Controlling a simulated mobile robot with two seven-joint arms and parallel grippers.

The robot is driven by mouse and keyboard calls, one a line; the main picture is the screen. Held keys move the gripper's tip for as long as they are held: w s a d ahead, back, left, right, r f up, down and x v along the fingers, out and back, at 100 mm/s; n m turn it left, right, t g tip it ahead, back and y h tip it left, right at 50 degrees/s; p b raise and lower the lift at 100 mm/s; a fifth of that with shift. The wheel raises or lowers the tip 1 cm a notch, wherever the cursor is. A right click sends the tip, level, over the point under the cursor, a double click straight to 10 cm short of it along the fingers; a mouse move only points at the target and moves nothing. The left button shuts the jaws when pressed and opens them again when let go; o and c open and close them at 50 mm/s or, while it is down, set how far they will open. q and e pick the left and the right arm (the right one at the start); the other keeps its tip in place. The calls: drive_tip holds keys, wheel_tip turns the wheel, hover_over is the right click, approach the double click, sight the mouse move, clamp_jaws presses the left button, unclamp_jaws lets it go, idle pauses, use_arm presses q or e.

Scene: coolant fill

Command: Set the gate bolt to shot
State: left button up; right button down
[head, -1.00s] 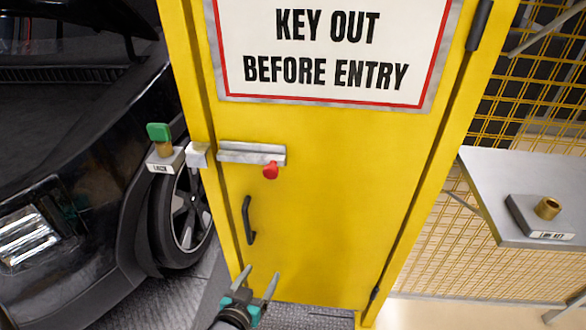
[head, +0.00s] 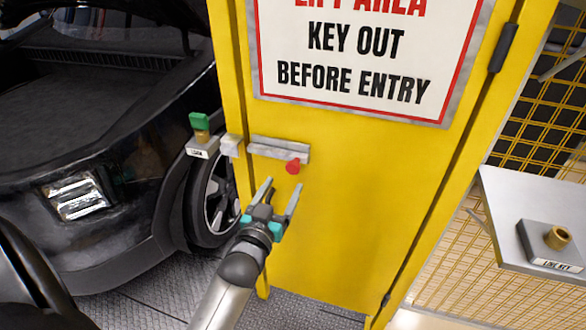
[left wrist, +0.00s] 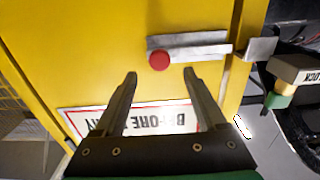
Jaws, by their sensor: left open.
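The gate bolt (head: 280,148) is a grey metal bar on the yellow gate (head: 350,220), with a red knob (head: 293,166) at its right end. A pale keeper block (head: 230,146) sits on the frame to its left, with a narrow gap between. My left gripper (head: 283,188) is open and empty, just below the knob, fingers pointing up at it. In the left wrist view the red knob (left wrist: 159,61) shows just beyond the open fingertips, between them and apart from them. The keeper (left wrist: 261,49) lies to the right there. My right gripper is not in view.
A green-topped key (head: 201,126) stands in a labelled lock block (head: 202,148) left of the keeper. A black car (head: 100,170) is at the left. A grey shelf (head: 510,220) at the right bears a brass socket (head: 557,237).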

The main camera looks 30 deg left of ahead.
sight(292, 170)
use_arm(q)
drive_tip(key=b+x, duration=0.1)
drive_tip(key=x, duration=0.7)
drive_tip(key=shift+w, duration=0.1)
drive_tip(key=shift+d, duration=0.1)
clamp_jaws()
idle(0.4)
idle(0.8)
